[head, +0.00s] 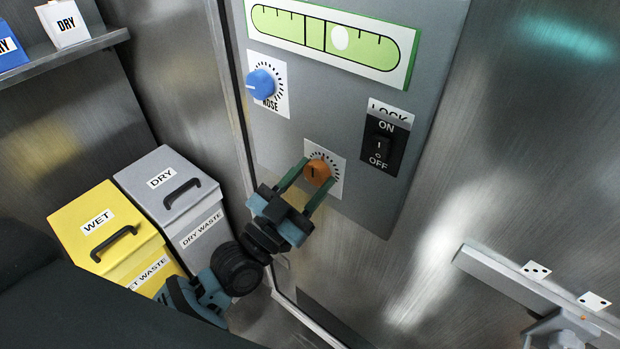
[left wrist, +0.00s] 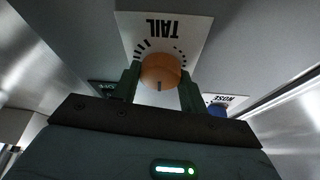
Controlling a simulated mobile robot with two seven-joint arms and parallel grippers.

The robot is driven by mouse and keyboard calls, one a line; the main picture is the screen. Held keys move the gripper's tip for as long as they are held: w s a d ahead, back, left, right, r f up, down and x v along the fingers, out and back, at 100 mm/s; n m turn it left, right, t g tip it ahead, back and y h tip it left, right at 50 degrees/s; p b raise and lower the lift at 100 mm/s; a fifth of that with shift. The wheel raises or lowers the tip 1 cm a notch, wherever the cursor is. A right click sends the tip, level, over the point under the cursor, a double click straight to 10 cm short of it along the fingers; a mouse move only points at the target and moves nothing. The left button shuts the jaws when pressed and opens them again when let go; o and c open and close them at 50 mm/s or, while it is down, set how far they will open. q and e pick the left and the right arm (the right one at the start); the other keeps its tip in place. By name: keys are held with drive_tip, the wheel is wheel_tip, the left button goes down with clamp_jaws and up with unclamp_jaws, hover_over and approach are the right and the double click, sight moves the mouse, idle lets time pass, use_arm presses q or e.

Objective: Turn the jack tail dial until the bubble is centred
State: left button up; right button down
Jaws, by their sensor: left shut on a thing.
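The jack tail dial (head: 317,172) is an orange knob low on the grey control panel. My left gripper (head: 311,186) is shut on it, with one green finger at each side. In the left wrist view the dial (left wrist: 160,70) sits between the fingers under the upside-down label TAIL, its dark pointer mark toward the gripper. The level vial (head: 283,27) is a green strip at the panel top. Its pale bubble (head: 339,38) lies just right of the two long centre lines, not between them. My right gripper is not in view.
The blue nose dial (head: 261,83) is above and left of the tail dial. The LOCK switch (head: 383,143), marked ON and OFF, is to its right. Yellow (head: 80,215) and grey (head: 200,215) waste bins stand at left. A metal rail (head: 490,270) is at lower right.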

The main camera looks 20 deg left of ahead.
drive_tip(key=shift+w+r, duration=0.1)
use_arm(q)
drive_tip(key=m+h, duration=0.1)
drive_tip(key=m, duration=0.1)
drive_tip(key=m+g+p, duration=0.1)
drive_tip(key=m, duration=0.2)
drive_tip(key=m+g+h+p, duration=0.1)
drive_tip(key=m, duration=0.1)
drive_tip(key=shift+a+r+h, duration=0.15)
drive_tip(key=shift+r+h, duration=0.15)
drive_tip(key=m+g+h+p, duration=0.1)
drive_tip(key=m+g, duration=0.1)
drive_tip(key=m, duration=0.3)
drive_tip(key=shift+w+p, duration=0.1)
drive_tip(key=shift+p, duration=0.25)
drive_tip(key=m+g, duration=0.1)
drive_tip(key=m, duration=0.2)
drive_tip(key=shift+m+g+p, duration=0.3)
drive_tip(key=shift+g+p, duration=0.05)
drive_tip(key=shift+g, duration=0.05)
drive_tip(key=shift+m+g+y, duration=0.3)
drive_tip(key=shift+m+g, duration=0.2)
drive_tip(key=shift+m, duration=0.8)
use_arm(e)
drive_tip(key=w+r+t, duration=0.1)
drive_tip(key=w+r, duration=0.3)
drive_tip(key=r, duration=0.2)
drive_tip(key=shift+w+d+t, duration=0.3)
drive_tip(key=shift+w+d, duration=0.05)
